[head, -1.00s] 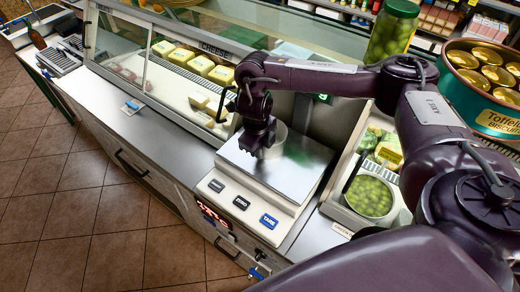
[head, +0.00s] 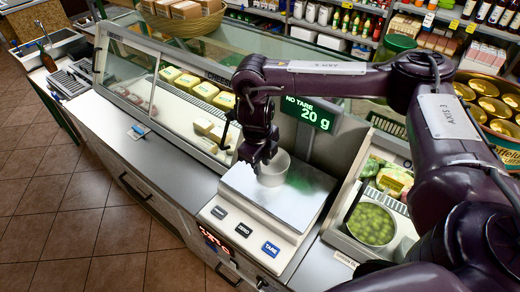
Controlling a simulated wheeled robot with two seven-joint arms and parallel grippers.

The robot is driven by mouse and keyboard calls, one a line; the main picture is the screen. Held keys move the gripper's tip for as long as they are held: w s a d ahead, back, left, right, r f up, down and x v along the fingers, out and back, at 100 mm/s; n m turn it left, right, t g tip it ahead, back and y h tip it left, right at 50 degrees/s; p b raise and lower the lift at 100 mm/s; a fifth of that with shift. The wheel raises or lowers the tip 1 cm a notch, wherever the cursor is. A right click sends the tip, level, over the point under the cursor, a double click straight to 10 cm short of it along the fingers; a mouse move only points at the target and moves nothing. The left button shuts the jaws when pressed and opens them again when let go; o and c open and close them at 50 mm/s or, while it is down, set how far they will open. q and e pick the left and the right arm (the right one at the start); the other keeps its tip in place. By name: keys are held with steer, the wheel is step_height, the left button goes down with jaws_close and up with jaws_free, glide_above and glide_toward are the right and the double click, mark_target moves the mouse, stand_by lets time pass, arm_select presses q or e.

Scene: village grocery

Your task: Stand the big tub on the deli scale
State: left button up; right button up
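The big tub (head: 273,174) is a pale, round, empty-looking container. It stands upright on the steel pan of the deli scale (head: 312,204), towards the pan's left back part. The scale's green display (head: 309,112) reads "NO TARE" and 20 g. My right gripper (head: 256,166) is at the tub's back-left rim, pointing down, and hides part of that rim. Its fingers look parted and more of the tub shows clear of them, though the fingertips are hard to make out. My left gripper is not in view.
A glass cheese case (head: 160,58) runs along the counter to the left. A container of green olives (head: 370,222) sits right of the scale. A large biscuit tin (head: 505,150) and a green-lidded jar (head: 398,43) are behind my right arm.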

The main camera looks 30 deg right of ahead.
steer(key=shift+a+r, duration=0.2)
steer(key=shift+r, duration=2.1)
